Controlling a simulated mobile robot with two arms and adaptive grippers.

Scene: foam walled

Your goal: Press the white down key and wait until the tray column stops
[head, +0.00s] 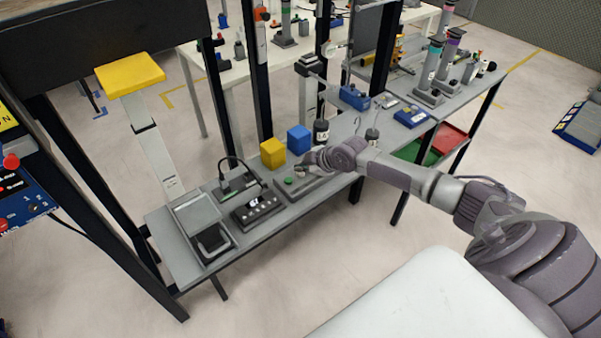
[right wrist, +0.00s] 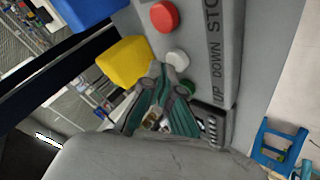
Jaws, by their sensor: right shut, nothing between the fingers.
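The key panel (head: 312,186) lies on the grey bench in the head view. In the right wrist view, the panel (right wrist: 222,90) bears a red key (right wrist: 164,16) by STOP, the white key (right wrist: 177,60) by DOWN, and a green key (right wrist: 187,86) by UP, partly hidden by my fingers. My right gripper (head: 304,168) is over the panel, shut and empty. In the right wrist view its fingertips (right wrist: 160,68) are beside the white key; contact cannot be told. The green key (head: 288,181) also shows in the head view. My left gripper is out of view.
A yellow block (head: 272,153) and a blue block (head: 299,139) stand behind the panel. A black device with pale knobs (head: 255,208) lies to its left. A pale column with a yellow top (head: 130,74) stands at far left. Black posts rise behind the bench.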

